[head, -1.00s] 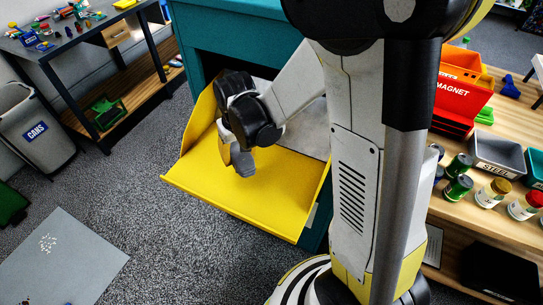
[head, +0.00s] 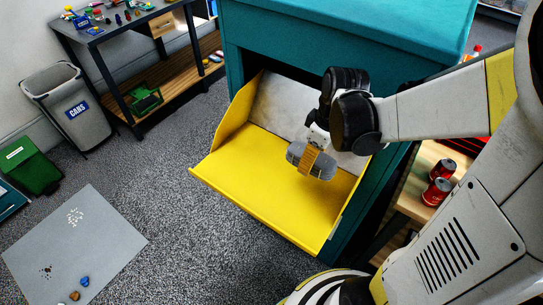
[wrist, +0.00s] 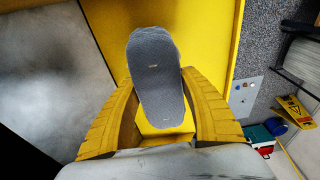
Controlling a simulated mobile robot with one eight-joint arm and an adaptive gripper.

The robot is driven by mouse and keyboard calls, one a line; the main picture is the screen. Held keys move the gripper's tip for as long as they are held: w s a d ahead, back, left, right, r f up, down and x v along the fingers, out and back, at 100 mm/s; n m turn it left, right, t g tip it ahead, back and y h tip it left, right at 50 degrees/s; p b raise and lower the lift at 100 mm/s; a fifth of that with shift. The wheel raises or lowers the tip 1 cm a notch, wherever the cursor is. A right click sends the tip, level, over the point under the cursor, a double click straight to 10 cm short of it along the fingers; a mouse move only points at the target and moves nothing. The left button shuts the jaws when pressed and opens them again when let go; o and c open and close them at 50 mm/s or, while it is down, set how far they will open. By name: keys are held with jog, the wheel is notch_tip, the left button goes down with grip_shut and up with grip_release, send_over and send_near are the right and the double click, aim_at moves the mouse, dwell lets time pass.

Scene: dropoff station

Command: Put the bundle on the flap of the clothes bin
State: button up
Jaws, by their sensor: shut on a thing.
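My gripper (head: 314,160) is shut on a grey bundle (head: 325,168), a rounded, elongated cloth shape. In the wrist view the bundle (wrist: 157,75) stands between the two yellow fingers of my gripper (wrist: 158,115). The clothes bin (head: 345,35) is a teal box with its yellow flap (head: 250,185) folded down at the front. The bundle hangs over the right part of the flap; whether it touches the flap I cannot tell. The yellow flap (wrist: 205,30) also lies behind the bundle in the wrist view.
A grey cans bin (head: 80,120) and a green bin (head: 30,165) stand at the left. A workbench (head: 130,35) is at the back left. Red cans (head: 438,192) stand on a wooden shelf right of the clothes bin. A grey mat (head: 75,245) lies on the floor.

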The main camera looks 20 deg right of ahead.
jog(key=b, duration=0.4)
send_over(276, 173)
notch_tip(276, 173, down, 6)
jog(key=shift+s+d+f, duration=0.1)
jog(key=shift+s+d, duration=0.05)
notch_tip(276, 173, down, 4)
jog(key=shift+f+b, duration=0.1)
jog(key=shift+b, duration=0.95)
jog(key=o, duration=1.2)
jog(key=shift+o, duration=0.2)
